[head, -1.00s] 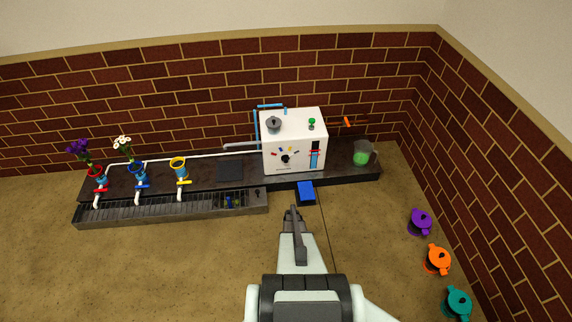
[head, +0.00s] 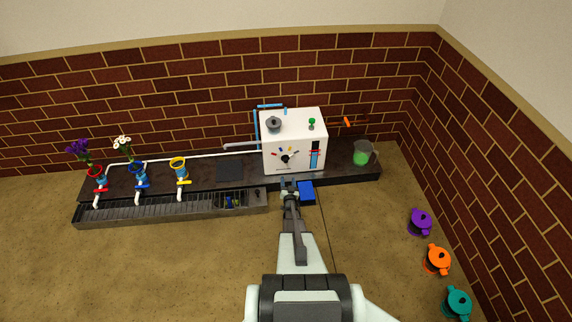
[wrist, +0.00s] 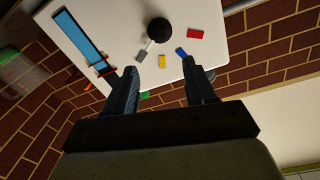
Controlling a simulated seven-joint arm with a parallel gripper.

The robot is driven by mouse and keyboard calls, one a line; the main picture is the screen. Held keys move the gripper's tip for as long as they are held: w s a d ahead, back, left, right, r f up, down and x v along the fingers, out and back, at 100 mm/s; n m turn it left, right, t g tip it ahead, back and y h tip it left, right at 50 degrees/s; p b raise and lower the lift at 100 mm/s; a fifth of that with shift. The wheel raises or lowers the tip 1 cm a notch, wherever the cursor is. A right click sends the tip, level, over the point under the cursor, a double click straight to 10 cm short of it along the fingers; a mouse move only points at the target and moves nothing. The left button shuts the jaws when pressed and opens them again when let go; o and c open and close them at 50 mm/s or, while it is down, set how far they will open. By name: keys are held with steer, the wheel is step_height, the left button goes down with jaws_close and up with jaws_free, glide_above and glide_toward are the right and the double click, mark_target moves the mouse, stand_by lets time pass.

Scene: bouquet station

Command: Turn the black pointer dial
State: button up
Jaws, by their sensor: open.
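The black pointer dial (head: 285,159) is on the front face of the white machine box (head: 309,133), with small coloured marks in an arc above it. In the wrist view the dial (wrist: 158,31) is a dark round knob with a grey pointer (wrist: 143,51) beside a yellow mark (wrist: 162,61). Blue and red marks lie to its right. My gripper (head: 289,183) is just below and in front of the dial in the head view. In the wrist view its two fingers (wrist: 164,75) are apart and empty, with the dial beyond the gap, not touched.
A blue pedal-like block (head: 306,191) is right beside my gripper. A green pitcher (head: 363,154) stands right of the box. Coloured funnels and flowers are at left. Purple (head: 420,222), orange and teal lidded pots sit at right.

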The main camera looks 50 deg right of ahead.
mark_target(286, 162)
steer(key=x, duration=1.3)
steer(key=shift+w+d, duration=0.25)
steer(key=shift+w, duration=0.05)
jaws_close()
